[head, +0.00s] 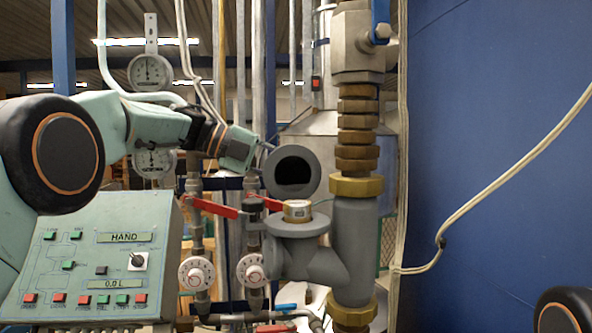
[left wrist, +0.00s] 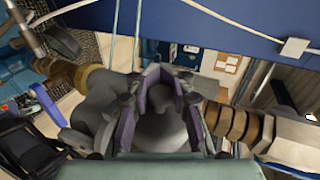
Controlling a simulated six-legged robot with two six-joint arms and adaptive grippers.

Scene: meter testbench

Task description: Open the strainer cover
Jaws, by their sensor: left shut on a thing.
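The grey strainer (head: 318,262) is mounted on the vertical pipe in the middle of the head view. Its round grey cover (head: 309,163) stands up above the flange, with its dark hollow side facing the camera. A brass-coloured round part (head: 297,211) sits at the strainer's top opening. My left gripper (head: 264,149) reaches in from the left and is shut at the cover's upper left edge. In the left wrist view, its fingers (left wrist: 160,95) sit either side of a grey part of the cover (left wrist: 165,130). The exact contact is partly hidden. My right gripper is not in view.
A control box (head: 90,255) with buttons stands at lower left, under my left arm. Red-handled valves (head: 212,207) and dials (head: 196,272) are close left of the strainer. A blue wall (head: 490,150) with a loose cable (head: 500,190) is on the right.

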